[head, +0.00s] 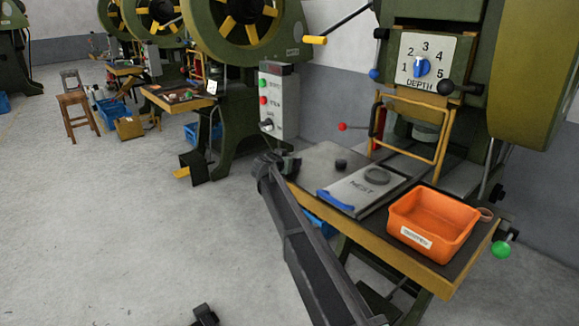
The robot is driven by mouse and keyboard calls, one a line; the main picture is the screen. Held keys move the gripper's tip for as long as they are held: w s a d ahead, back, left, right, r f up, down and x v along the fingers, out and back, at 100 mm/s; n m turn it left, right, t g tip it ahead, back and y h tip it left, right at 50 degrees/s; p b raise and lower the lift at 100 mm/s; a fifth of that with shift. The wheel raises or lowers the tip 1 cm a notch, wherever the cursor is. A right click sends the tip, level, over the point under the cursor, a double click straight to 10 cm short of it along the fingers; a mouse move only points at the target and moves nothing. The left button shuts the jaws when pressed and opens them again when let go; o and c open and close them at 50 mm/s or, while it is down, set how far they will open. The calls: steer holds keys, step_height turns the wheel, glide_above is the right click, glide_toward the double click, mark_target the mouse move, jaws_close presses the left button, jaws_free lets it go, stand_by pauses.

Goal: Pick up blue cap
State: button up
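I cannot tell for certain which thing is the blue cap. A small rounded blue piece (375,74) is at the press's left side, beside the depth dial plate. The dial (421,67) on that plate has a blue knob. A blue handle (336,200) lies along the front edge of the flat plate marked NEST (352,187). My gripper (284,164) is at the end of my dark arm, by the left corner of the work table. It is apart from all these blue things. Its fingers are small and dark, so whether they are open is unclear.
The work table (394,258) bears an orange bin (440,215), a small dark cylinder (340,164) and a copper ring (486,213). A yellow guard frame (441,138) stands behind the plate. A red-knobbed lever (342,127) sticks out left.

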steer(key=c, duration=1)
steer(key=shift+r, duration=0.1)
